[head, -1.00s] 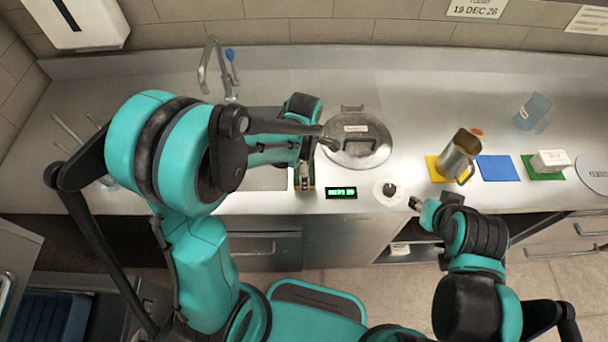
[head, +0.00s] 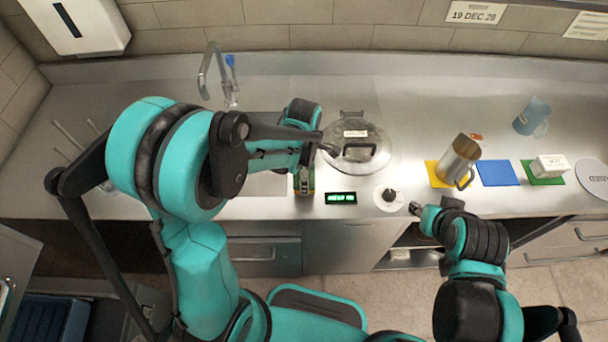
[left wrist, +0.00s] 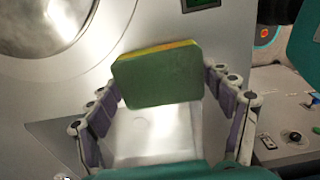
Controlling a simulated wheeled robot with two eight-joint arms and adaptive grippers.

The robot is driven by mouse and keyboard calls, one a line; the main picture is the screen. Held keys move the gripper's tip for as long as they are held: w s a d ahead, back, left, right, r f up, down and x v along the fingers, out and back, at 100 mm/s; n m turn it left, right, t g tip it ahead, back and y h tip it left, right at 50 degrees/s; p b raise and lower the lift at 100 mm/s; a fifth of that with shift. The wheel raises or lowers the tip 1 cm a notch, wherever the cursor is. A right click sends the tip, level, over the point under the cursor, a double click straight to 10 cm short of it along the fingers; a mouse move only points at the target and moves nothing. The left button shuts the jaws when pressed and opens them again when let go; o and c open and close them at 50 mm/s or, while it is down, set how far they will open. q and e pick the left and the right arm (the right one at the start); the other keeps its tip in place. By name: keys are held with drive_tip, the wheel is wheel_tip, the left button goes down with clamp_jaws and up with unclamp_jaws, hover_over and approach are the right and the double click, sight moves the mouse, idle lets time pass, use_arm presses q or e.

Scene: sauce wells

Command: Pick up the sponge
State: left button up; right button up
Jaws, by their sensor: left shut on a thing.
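The sponge (left wrist: 157,80), a green block with a yellow edge, is between the two fingers of my left gripper (left wrist: 165,105) in the left wrist view. The fingers are shut on its two sides. In the head view a small green and yellow part of the sponge (head: 304,184) shows at the counter's front edge, left of the green display. My left arm hides much of that gripper there; I cannot tell the sponge's height over the counter. My right gripper (head: 415,208) is near the front edge by a round knob; its fingers are too small to judge.
A lidded pot (head: 357,135) stands right of my left gripper. The lit display (head: 341,198) and knob (head: 389,195) are in front of it. A metal pitcher (head: 457,160), blue mat (head: 499,173), white block (head: 550,165) and blue cup (head: 533,117) are farther right. A tap (head: 211,70) stands behind.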

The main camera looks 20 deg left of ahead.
use_arm(q)
drive_tip(key=r, duration=0.1)
drive_tip(key=r+p, duration=0.1)
drive_tip(key=r, duration=0.2)
drive_tip(key=shift+w+d+r, duration=0.15)
drive_tip(key=shift+w+d, duration=0.05)
drive_tip(key=shift+d, duration=0.15)
drive_tip(key=w+d+r+p, duration=0.2)
drive_tip(key=w+d+r, duration=0.3)
drive_tip(key=d, duration=0.4)
drive_tip(key=shift+w+d+r, duration=0.15)
drive_tip(key=shift+d+r, duration=0.05)
drive_tip(key=shift+r, duration=0.35)
